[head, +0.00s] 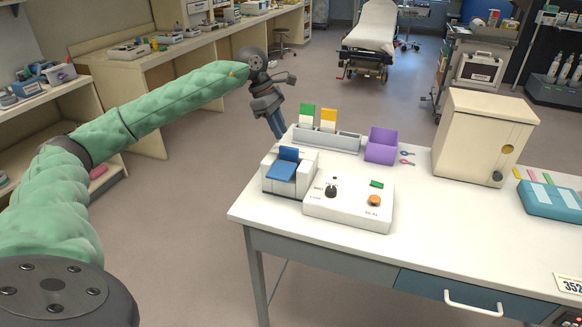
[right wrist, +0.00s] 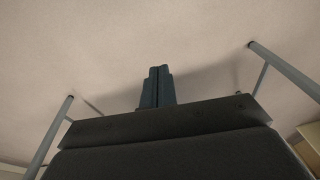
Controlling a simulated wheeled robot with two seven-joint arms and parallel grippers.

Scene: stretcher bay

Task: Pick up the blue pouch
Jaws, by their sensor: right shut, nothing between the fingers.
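My left gripper (head: 277,132) hangs beyond the table's back left corner, fingers down, close together and empty, apart from both blue things. My right gripper (right wrist: 158,68) is shut and empty in the right wrist view, over bare floor.
The table (head: 420,228) also holds a control box (head: 345,212), a purple bin (head: 381,146), a rack with green and yellow cards (head: 340,141) and a tall beige cabinet (head: 484,137). Table legs (right wrist: 285,72) flank my right gripper. The table front is mostly clear.

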